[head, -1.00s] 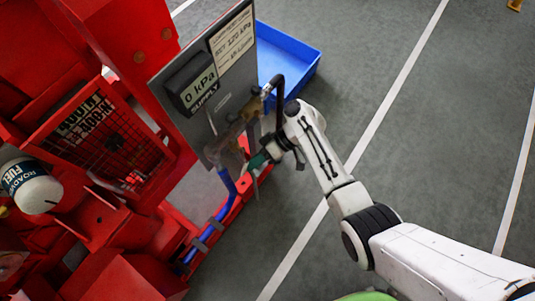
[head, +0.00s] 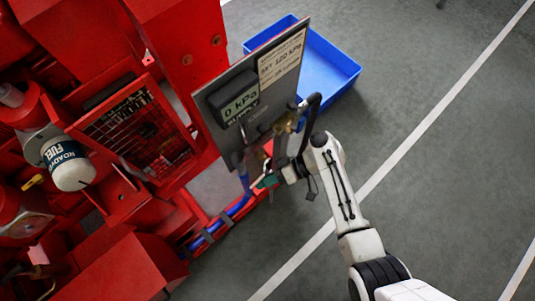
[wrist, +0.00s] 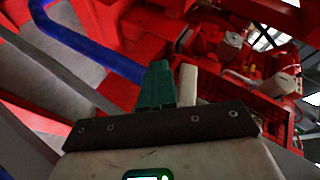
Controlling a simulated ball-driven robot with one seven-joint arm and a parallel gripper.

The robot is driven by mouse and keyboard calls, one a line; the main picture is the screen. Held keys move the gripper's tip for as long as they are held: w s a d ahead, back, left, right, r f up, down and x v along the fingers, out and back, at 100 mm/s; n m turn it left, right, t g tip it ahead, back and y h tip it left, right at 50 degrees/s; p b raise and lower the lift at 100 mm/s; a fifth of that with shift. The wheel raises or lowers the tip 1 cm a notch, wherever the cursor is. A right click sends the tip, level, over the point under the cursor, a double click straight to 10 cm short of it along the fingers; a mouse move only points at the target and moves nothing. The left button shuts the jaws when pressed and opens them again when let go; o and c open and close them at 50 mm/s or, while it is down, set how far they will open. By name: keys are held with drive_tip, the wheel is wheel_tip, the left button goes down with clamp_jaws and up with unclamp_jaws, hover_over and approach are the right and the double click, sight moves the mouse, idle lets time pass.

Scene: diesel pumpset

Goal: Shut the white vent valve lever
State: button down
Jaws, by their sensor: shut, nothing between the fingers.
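My gripper (head: 267,181) is at the lower right edge of the grey panel, beside the piping. Its teal fingers (wrist: 157,84) are together and empty in the wrist view. A pale narrow piece (wrist: 187,84) stands just right of the fingers in the wrist view; it looks like the white vent valve lever, but I cannot tell whether they touch. In the head view the lever is not clear, as my gripper and wrist cover that spot. A brass fitting (head: 288,123) sits at the panel's right side, above my gripper.
The grey panel (head: 222,136) carries a display (head: 238,102) reading 0 kPa. A black hose (head: 311,118) bends close beside my wrist. A blue hose (head: 218,219) runs along the red base. A blue tray (head: 335,68) lies behind. Grey floor at right is clear.

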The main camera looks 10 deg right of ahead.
drive_tip(key=shift+s+a+r, duration=0.2)
drive_tip(key=shift+a+r, duration=0.1)
drive_tip(key=shift+r, duration=0.05)
drive_tip(key=shift+a+r, duration=0.1)
drive_tip(key=shift+r, duration=0.05)
idle(0.3)
